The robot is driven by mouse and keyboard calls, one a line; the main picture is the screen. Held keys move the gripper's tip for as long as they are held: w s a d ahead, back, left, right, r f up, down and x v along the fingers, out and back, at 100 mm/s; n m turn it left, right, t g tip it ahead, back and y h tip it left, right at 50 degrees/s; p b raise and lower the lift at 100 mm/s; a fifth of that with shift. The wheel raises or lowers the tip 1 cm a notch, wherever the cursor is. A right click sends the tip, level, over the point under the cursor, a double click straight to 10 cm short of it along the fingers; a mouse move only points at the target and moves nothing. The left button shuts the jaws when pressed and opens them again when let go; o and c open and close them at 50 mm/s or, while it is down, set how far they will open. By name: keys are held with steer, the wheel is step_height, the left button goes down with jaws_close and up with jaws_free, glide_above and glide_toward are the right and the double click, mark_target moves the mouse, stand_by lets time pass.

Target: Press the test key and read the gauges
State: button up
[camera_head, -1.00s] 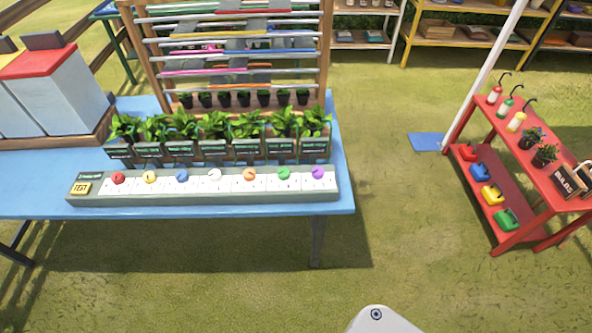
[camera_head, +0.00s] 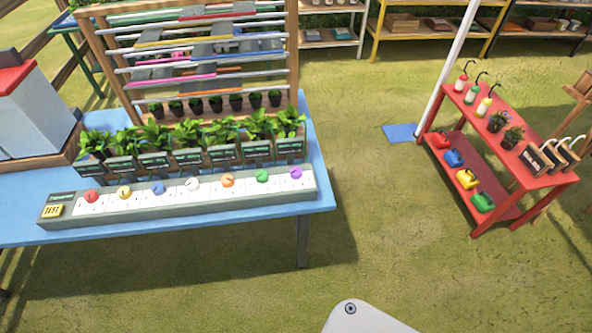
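The yellow test key (camera_head: 53,211) sits at the left end of a long grey-green gauge panel (camera_head: 130,219) on the blue table. The panel carries a row of several white gauges with coloured round knobs or dials, from a red one (camera_head: 90,196) at the left to a purple one (camera_head: 296,173) at the right. Their pointers and marks are too small to read. Several planters with leafy plants (camera_head: 190,140) stand behind the panel, with dark labels on their fronts. My gripper is not in view. A pale part of my own body shows at the bottom.
The blue table (camera_head: 322,190) also bears a wooden rack with coloured rods (camera_head: 290,60) and white boxes (camera_head: 40,110) at the left. A red two-tier stand (camera_head: 475,215) is at the right. Grass between table and stand is clear, apart from a white pole (camera_head: 447,75) on a blue base.

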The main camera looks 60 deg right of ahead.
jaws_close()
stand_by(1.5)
